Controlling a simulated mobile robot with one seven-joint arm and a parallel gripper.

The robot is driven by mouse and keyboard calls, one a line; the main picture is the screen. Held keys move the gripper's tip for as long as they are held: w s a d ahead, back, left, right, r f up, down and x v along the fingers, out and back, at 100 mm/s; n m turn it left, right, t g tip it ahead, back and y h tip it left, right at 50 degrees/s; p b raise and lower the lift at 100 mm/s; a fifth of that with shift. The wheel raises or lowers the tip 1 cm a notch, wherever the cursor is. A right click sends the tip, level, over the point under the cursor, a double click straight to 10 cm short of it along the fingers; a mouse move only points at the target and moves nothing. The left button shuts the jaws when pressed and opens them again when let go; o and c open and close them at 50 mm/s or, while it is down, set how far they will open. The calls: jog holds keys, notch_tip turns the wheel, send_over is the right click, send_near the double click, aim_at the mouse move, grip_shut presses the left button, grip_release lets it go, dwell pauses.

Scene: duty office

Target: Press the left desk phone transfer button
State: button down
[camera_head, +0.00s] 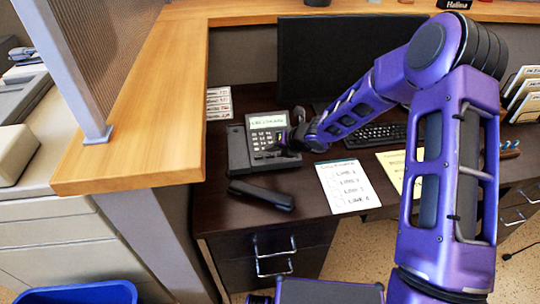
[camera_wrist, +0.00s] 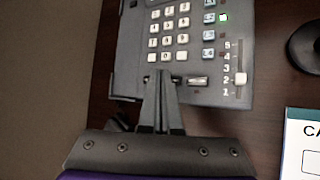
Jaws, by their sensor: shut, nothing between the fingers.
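The desk phone (camera_head: 240,150) stands on the dark desk, with a lit screen and a number keypad. In the wrist view the phone (camera_wrist: 128,60) fills the upper middle. It has white number keys (camera_wrist: 168,40), a column of bluish keys (camera_wrist: 208,35) with a green light by one, a slider (camera_wrist: 240,78) marked 1 to 5, and a pale wide key (camera_wrist: 197,80). I cannot read which key is transfer. My gripper (camera_wrist: 160,77) is shut and empty, its tips over the phone just below the number keys, left of the pale key. Contact cannot be told. It also shows in the head view (camera_head: 283,148).
The black handset (camera_head: 262,193) lies off the phone near the desk's front edge. A white line list (camera_head: 348,187) and a yellow sheet (camera_head: 392,165) lie to the right. A keyboard (camera_head: 375,135) and dark monitor (camera_head: 325,60) stand behind. A wooden counter (camera_head: 130,135) rises at left.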

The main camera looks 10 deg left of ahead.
jog(key=shift+f, duration=0.15)
jog(key=shift+f+b, duration=0.3)
jog(key=shift+b, duration=0.2)
jog(key=shift+f+b, duration=0.4)
jog(key=shift+b, duration=0.05)
dwell(0.7)
jog(key=shift+r, duration=0.15)
jog(key=shift+r+p, duration=0.65)
jog(key=shift+r+p, duration=2.15)
jog(key=shift+r, duration=0.4)
